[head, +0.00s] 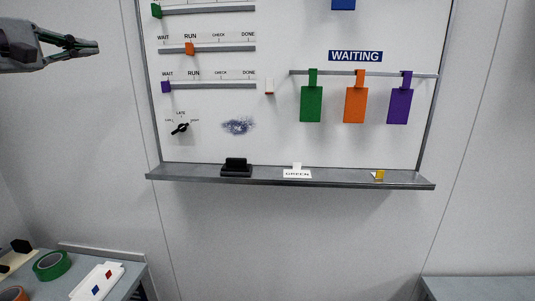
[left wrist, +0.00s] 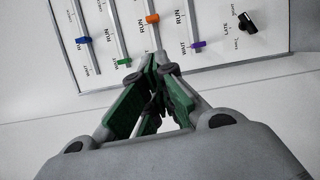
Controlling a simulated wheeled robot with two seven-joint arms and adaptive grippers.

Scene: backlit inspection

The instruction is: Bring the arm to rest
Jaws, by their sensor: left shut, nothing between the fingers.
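My left gripper (head: 86,47) comes in from the left at the top of the head view. It is shut and empty, its fingertips pointing right, and it appears left of the whiteboard (head: 280,135). In the left wrist view my left gripper (left wrist: 150,75) has its green-padded fingers closed together at the tips, with nothing between them. Part of the whiteboard shows beyond the fingers there. My right gripper is not in view.
The board carries sliders, a dial (head: 180,128), a blue smudge (head: 238,126) and hanging green (head: 311,104), orange (head: 355,105) and purple tags (head: 399,106). A bench with tape (head: 52,265) stands lower left.

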